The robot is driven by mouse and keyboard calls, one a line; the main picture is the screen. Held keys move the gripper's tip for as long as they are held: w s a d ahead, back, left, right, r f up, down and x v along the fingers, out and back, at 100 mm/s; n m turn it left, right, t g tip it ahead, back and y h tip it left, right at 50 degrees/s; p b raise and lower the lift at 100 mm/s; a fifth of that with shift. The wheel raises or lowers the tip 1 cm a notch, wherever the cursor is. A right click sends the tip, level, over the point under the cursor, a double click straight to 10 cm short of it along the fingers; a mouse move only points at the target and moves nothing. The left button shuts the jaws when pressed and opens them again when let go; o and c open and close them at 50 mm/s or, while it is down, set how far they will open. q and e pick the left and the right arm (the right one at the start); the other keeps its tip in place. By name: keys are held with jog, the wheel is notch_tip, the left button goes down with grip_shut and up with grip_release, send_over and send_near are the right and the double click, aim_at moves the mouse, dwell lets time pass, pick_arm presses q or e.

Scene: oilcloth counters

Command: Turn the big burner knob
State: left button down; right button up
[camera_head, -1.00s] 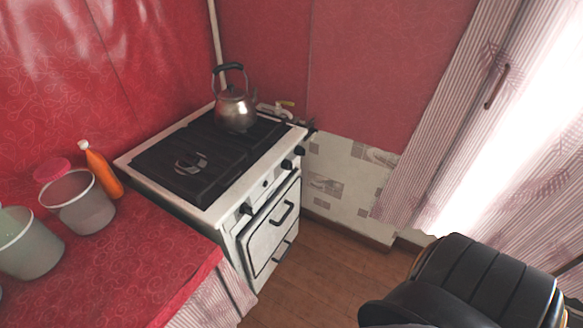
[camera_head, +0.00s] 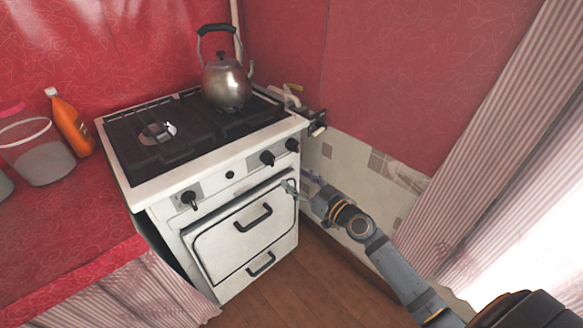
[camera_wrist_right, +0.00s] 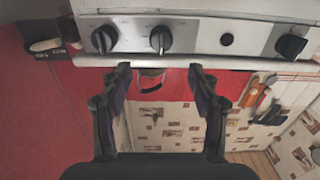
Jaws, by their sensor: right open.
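The white stove (camera_head: 180,177) stands in the corner with black knobs on its front panel. One knob (camera_head: 189,199) is at the left, and two more, a middle knob (camera_head: 267,157) and a right-end knob (camera_head: 292,145), sit close together at the right. None is visibly marked as the big burner's. My right gripper (camera_head: 300,182) is open and empty, in front of and below the right-hand pair. In the right wrist view its spread fingers (camera_wrist_right: 160,70) point at the panel, with one knob (camera_wrist_right: 161,39) of the pair beyond the gap, apart from them. My left gripper is out of view.
A kettle (camera_head: 227,84) stands on the stove's back right. The oven door handle (camera_head: 253,217) juts out below the panel. A red counter (camera_head: 75,240) with an orange bottle (camera_head: 69,124) and a bucket (camera_head: 40,160) is at the left. A pipe valve (camera_head: 292,90) is by the right wall.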

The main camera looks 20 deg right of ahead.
aim_at(273, 163)
jog(key=p+x, duration=0.1)
jog(key=x, duration=0.9)
jog(key=shift+w+a+p, duration=0.25)
jog(key=shift+p, duration=0.1)
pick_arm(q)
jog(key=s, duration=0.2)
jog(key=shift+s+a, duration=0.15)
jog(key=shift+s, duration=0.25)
pick_arm(e)
jog(key=c, duration=1.2)
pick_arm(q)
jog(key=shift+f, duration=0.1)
pick_arm(e)
jog(key=shift+f, duration=0.1)
